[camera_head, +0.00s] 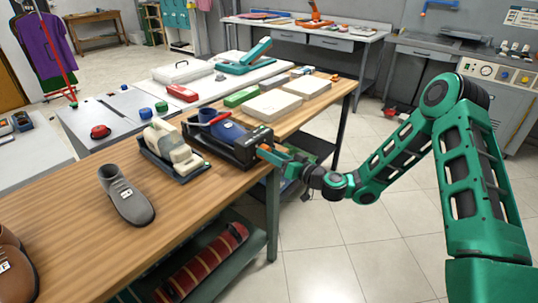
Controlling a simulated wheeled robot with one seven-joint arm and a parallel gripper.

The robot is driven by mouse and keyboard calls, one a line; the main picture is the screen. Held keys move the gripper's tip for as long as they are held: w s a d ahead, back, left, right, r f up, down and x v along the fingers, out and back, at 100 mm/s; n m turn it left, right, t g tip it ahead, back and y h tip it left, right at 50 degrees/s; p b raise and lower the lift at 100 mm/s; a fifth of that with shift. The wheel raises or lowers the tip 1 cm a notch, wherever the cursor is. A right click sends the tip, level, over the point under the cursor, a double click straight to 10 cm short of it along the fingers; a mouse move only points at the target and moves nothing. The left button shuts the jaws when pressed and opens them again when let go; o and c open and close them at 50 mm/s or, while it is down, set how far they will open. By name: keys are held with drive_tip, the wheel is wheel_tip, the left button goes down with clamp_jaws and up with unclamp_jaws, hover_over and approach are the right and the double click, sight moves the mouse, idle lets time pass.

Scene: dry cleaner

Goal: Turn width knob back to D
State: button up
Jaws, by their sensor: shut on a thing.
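A black shoe-stretching machine (240,154) stands near the right edge of the wooden bench, with a blue shoe (228,130) on it. My gripper (266,149) comes in from the right and is shut at the machine's right end, where the width knob sits. The orange-tipped fingers cover the knob, so it is hidden. Its letter marks and its setting are too small to read.
A second stretcher with a cream shoe (172,143) stands to the left. A grey shoe (127,198) and part of a brown shoe (12,262) are on the wooden bench (75,215). Pale boxes (272,105) lie behind the machine. The floor at right is clear.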

drive_tip(key=shift+d+f+n+t, duration=0.1)
drive_tip(key=shift+f+n+t, duration=0.1)
drive_tip(key=shift+n, duration=2.3)
drive_tip(key=shift+d+f+n+t, duration=0.1)
drive_tip(key=shift+f+n, duration=0.1)
drive_tip(key=shift+n, duration=2.3)
drive_tip(key=o, duration=1)
drive_tip(key=shift+w, duration=0.1)
drive_tip(key=shift+o, duration=0.2)
drive_tip(key=v, duration=1)
drive_tip(key=shift+s+d, duration=0.25)
